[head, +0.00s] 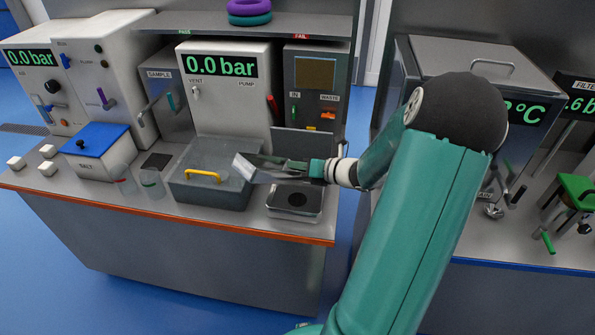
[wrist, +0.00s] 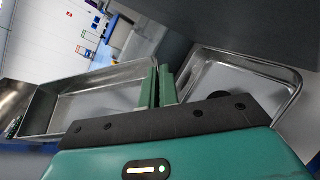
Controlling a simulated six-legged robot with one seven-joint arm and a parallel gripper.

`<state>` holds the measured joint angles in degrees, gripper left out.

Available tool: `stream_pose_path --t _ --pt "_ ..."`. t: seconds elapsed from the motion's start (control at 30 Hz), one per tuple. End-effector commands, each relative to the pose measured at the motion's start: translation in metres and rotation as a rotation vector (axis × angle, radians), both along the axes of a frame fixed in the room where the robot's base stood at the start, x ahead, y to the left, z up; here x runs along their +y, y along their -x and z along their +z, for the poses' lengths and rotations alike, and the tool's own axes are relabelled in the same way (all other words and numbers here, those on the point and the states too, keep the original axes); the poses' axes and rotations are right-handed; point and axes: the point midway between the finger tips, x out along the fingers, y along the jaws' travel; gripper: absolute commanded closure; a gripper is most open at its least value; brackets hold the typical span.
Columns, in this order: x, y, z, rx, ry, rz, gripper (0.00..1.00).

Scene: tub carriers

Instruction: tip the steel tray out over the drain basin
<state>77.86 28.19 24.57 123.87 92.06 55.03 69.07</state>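The steel tray (head: 245,168) is in my gripper (head: 300,168), held above the counter beside the grey tub. In the wrist view the tray (wrist: 60,110) lies left of my gripper (wrist: 160,84), whose green fingers are close together at its near wall. The tray looks tilted in the head view; its visible floor in the wrist view is pale, and I see no loose contents. A shallow steel basin with a dark round spot, which looks like the drain basin (head: 293,211), stands on the counter below my gripper. It also shows in the wrist view (wrist: 285,76).
A grey tub (head: 215,193) with a yellow handle stands left of the basin. Two clear cups (head: 152,184) and a blue-lidded box (head: 103,140) are farther left. Instrument panels (head: 225,95) rise behind. The counter's orange front edge (head: 200,225) is close to the basin.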

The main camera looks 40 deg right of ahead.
Motion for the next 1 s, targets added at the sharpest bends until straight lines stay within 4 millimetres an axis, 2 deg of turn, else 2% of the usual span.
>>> stream_pose_path --t 0.6,0.8,1.0 --pt "0.001 -0.002 0.058 -0.012 0.49 -0.002 1.0" --pt "0.001 -0.002 0.069 -0.013 0.598 -0.003 1.0" --pt "0.0 -0.001 0.072 -0.013 0.631 -0.002 1.0"
